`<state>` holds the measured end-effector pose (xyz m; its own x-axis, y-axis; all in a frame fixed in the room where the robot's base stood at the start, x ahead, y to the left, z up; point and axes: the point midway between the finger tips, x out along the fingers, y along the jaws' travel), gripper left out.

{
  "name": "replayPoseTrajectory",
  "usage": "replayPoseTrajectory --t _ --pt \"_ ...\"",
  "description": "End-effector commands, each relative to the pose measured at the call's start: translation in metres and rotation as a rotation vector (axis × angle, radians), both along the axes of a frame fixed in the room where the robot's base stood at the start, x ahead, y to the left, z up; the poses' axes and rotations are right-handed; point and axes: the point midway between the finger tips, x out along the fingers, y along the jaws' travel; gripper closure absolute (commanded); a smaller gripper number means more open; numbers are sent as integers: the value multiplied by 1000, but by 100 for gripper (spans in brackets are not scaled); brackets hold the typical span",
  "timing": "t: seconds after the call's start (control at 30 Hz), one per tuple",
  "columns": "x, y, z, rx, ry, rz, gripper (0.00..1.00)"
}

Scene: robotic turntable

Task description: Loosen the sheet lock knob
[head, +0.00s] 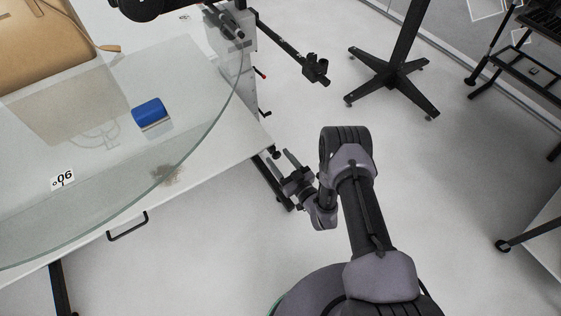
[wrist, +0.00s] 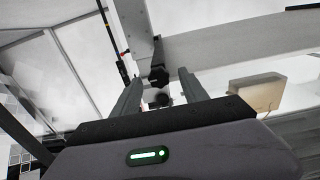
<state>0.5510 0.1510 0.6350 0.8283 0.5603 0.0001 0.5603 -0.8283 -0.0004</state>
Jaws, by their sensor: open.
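A black lobed knob (wrist: 158,76), which looks like the sheet lock knob, shows in the wrist view on the side of a pale upright. A second dark round part (wrist: 162,98) shows just below it. In the wrist view my gripper (wrist: 160,80) has its two fingers apart, with the knob between them in the picture and nothing gripped. I cannot tell how far the knob is from the fingertips. In the head view my gripper (head: 284,168) is beside the table's right corner, close to a small dark part (head: 274,152) there; I cannot tell if that is the same knob.
The glass turntable (head: 205,128) overhangs the white table (head: 215,160), with a blue block (head: 150,114) and a tan bag (head: 50,42) on or over it. A black stand base (head: 393,82) is on the floor behind.

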Motion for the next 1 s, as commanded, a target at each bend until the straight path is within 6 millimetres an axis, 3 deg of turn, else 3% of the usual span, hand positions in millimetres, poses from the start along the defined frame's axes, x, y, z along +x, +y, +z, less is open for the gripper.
replayPoseTrajectory --t 0.2,0.47,1.0 --pt "0 0 1 0 0 -1 50" --pt "0 0 0 0 0 0 100" --pt "0 0 2 -135 -90 -1 100"
